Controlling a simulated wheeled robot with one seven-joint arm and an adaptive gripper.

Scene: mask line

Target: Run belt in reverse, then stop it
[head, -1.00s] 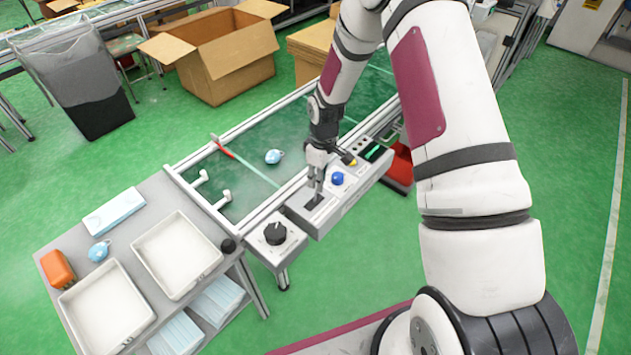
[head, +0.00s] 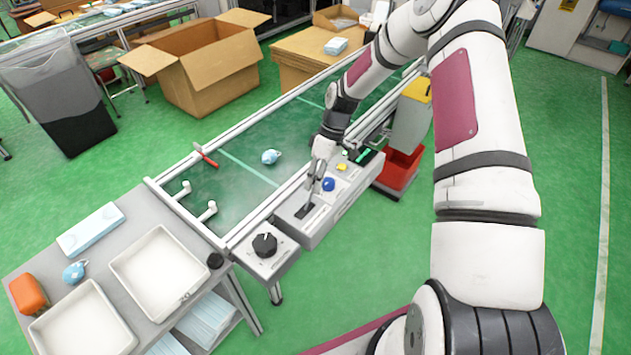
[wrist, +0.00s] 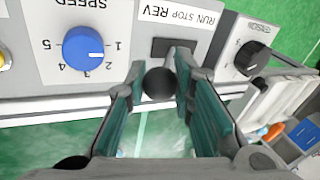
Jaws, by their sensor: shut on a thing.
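The conveyor belt (head: 240,190) is a green strip with pale cross lines in the head view. A blue mask (head: 270,157) lies on it. My gripper (head: 314,184) is at the control box (head: 322,218) on the belt's near side. In the wrist view my gripper (wrist: 160,95) is shut on the round black lever knob (wrist: 160,84), between its green-padded fingers. A black slot (wrist: 175,47) shows behind the knob, beside a label (wrist: 185,17) reading RUN, STOP, REV. The lever's exact position against the label cannot be told. A blue speed knob (wrist: 88,48) also shows.
A black dial (head: 265,244) is on the box end, close to my gripper. White trays (head: 160,272) stand on the side table at left. A red stick (head: 206,155) crosses the belt's edge. A red bin (head: 400,168) stands beyond the box. Floor at right is clear.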

